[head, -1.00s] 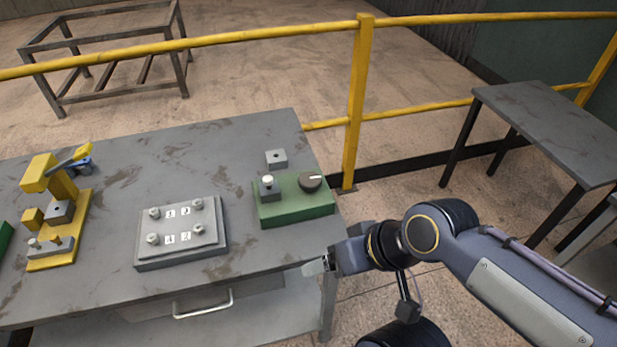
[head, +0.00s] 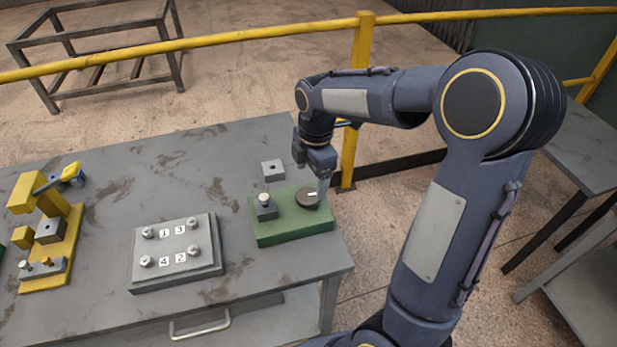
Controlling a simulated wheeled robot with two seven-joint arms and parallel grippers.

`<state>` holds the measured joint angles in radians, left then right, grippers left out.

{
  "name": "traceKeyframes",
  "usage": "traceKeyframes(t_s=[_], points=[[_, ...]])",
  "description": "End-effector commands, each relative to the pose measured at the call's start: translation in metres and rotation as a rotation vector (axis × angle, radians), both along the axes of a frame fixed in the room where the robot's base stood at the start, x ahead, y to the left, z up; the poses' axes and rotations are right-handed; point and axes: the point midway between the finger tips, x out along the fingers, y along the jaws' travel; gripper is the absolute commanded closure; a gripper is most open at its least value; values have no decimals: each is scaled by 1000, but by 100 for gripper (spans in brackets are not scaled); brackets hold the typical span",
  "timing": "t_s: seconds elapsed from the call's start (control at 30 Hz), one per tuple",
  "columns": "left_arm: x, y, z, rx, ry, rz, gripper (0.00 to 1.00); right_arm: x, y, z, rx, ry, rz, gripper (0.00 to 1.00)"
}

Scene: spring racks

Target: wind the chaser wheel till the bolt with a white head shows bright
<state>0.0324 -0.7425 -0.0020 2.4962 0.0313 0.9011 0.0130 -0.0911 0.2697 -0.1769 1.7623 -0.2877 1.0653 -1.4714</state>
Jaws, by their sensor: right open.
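The chaser wheel, a dark round knob (head: 306,200) with a white mark, sits on the right part of a green box (head: 285,229). The mark points to the right. The bolt with a white head (head: 264,198) stands upright in a small dark block on the left part of the same box. Its head looks pale; I cannot tell whether its shank is bright. My right gripper (head: 312,182) is open and points down just above the wheel; I cannot tell whether its fingers touch it. My left gripper is not in view.
A grey plate (head: 206,264) with several bolts and number labels lies left of the green box. A small grey block (head: 272,170) is behind the box. A yellow press (head: 59,242) stands at the far left. A yellow rail (head: 262,32) runs behind the table.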

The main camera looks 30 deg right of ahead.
Motion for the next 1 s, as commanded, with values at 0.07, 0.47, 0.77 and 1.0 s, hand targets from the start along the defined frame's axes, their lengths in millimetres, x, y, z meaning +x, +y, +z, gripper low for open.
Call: traceKeyframes(t_s=[0.07,0.47,0.77,1.0], points=[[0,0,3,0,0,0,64,12,-1,-8,-30,24,98,20],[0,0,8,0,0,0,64,19,-2,-54,-51,42,180,20],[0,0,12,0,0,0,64,19,-2,-88,-51,38,178,20],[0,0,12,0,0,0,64,19,-2,-92,-51,35,177,20]])
